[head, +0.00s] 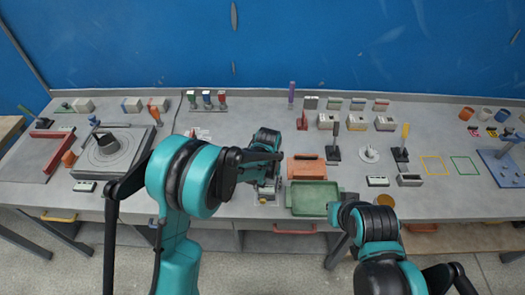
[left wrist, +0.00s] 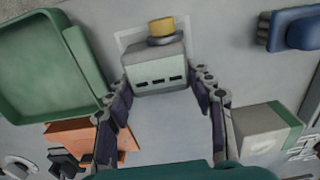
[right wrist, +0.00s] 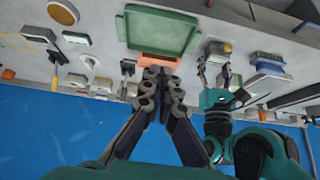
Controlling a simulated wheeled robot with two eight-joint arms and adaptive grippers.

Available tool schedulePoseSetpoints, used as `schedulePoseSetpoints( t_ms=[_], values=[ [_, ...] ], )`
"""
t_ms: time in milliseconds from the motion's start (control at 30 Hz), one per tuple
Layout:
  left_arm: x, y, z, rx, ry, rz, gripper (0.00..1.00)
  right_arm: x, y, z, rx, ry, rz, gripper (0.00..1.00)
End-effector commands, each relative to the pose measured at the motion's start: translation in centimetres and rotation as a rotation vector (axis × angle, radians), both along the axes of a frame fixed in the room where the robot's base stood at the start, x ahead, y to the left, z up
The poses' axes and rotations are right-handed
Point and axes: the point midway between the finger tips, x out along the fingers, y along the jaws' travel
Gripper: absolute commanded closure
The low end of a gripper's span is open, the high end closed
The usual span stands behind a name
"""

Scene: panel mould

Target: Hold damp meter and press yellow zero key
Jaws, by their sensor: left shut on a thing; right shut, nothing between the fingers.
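The damp meter (left wrist: 155,75) is a grey box with dark slots on its front and a raised yellow key (left wrist: 162,27) at its far end. My left gripper (left wrist: 160,84) is shut on the meter, one finger on each side. In the head view, my left gripper (head: 264,182) largely hides the meter near the table's front edge. The meter also shows in the right wrist view (right wrist: 216,54), with the yellow key. My right gripper (right wrist: 161,78) is shut and empty, to one side of the meter and apart from it. I cannot tell whether the meter touches the table.
A green tray (head: 314,208) and an orange-brown tray (head: 304,158) lie right of the meter. A grey block with a green end (left wrist: 268,130) and a blue item (left wrist: 297,30) stand near my left gripper. Several small boxes and tools line the back of the table.

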Motion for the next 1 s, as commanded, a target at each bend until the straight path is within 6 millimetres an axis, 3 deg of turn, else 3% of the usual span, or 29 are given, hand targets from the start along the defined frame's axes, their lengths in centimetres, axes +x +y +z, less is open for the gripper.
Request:
schedulePoseSetpoints(
  t_ms=[167, 467, 800, 1000],
  values=[
    [-0.1, 0.0, 0.0, 0.000, 0.001, 0.000, 0.88, 0.9, 2.2, -1.0, 0.064, 0.066, -0.114, 1.00],
    [0.0, 0.0, 0.0, 0.000, 0.000, 0.000, 0.88, 2.3, 7.9, -3.9, 0.158, 0.146, -0.514, 1.00],
    [0.0, 0.0, 0.0, 0.000, -0.001, 0.000, 0.88, 2.3, 15.3, -7.4, 0.270, -0.016, -1.008, 1.00],
    [0.0, 0.0, 0.0, 0.000, -0.001, 0.000, 0.88, 1.7, 20.5, -9.3, 0.365, -0.130, -1.186, 1.00]
  ],
)
